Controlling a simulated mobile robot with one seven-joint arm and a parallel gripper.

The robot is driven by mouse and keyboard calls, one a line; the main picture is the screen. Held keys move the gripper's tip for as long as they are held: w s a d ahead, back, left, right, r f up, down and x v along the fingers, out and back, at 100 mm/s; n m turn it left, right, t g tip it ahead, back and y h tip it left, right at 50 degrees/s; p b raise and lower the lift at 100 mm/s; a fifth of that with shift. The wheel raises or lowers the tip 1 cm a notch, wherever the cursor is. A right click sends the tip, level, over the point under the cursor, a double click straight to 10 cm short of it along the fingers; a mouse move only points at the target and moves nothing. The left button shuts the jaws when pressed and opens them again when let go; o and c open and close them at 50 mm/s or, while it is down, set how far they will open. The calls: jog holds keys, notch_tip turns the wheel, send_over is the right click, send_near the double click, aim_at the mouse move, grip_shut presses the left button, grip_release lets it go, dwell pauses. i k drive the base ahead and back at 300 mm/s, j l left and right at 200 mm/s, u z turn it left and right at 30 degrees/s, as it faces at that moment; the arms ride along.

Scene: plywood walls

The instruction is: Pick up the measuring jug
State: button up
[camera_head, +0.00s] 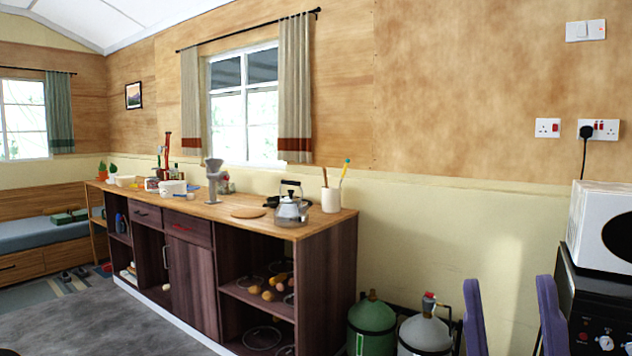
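I cannot make out a measuring jug for sure among the small objects on the wooden counter (275,228). A grey upright item (213,178) with a wide top stands near the counter's middle; its kind is unclear. A white pot-like vessel (172,188) stands left of it, among small jars and bottles. A metal kettle (290,212) and a white holder (331,201) with utensils stand near the right end. My gripper is not in view.
Open shelves under the counter hold several round items (268,295). Green (372,325) and grey (425,334) gas cylinders stand right of it. Purple upright pieces (552,318), perhaps chair backs, and a white microwave (600,225) are at right. Grey floor (100,320) lies clear at front left.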

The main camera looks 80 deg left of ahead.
aim_at(153, 180)
jog(key=u, duration=3.65)
